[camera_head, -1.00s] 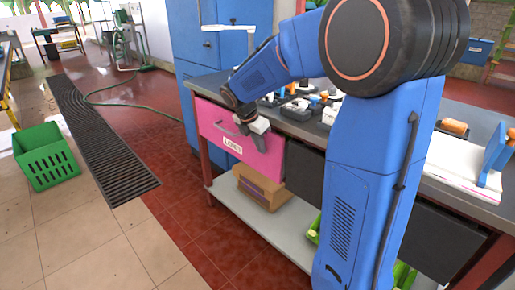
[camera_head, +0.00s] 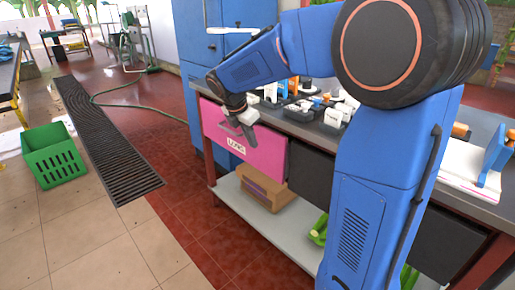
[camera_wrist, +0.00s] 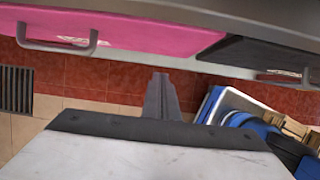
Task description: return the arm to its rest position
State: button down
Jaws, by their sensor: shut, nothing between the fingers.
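My gripper (camera_head: 246,130) hangs at the end of my bent blue arm, in front of the pink drawer (camera_head: 264,152) of the workbench. Its fingers are together and hold nothing. In the wrist view my gripper (camera_wrist: 161,92) points out over the red tiled floor, with the pink drawer (camera_wrist: 130,36) and its grey handle along the top. I cannot tell from the head view whether the fingers touch the drawer front; the wrist view shows floor around their tips.
The workbench top (camera_head: 302,128) carries several small items in dark trays. A cardboard box (camera_head: 262,190) sits on the lower shelf (camera_head: 250,215). A blue cabinet (camera_head: 200,100) stands behind. A green crate (camera_head: 53,156) and a floor grate (camera_head: 110,150) lie left; tiled floor between is clear.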

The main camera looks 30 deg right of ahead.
jog(key=w+v, duration=0.1)
jog(key=v, duration=0.3)
jog(key=s+m+t+y, duration=0.1)
jog(key=s+m+y, duration=0.1)
jog(key=s+m, duration=1.25)
jog(key=s+a+f+m+t+y, duration=0.1)
jog(key=s+f+m, duration=0.2)
jog(key=s, duration=0.5)
jog(key=s+a+f+m+t+y, duration=0.1)
jog(key=s+a+f+m, duration=0.1)
jog(key=s, duration=0.7)
jog(key=shift+s+f+m, duration=0.3)
jog(key=shift+f+m, duration=0.15)
jog(key=shift+m, duration=0.6)
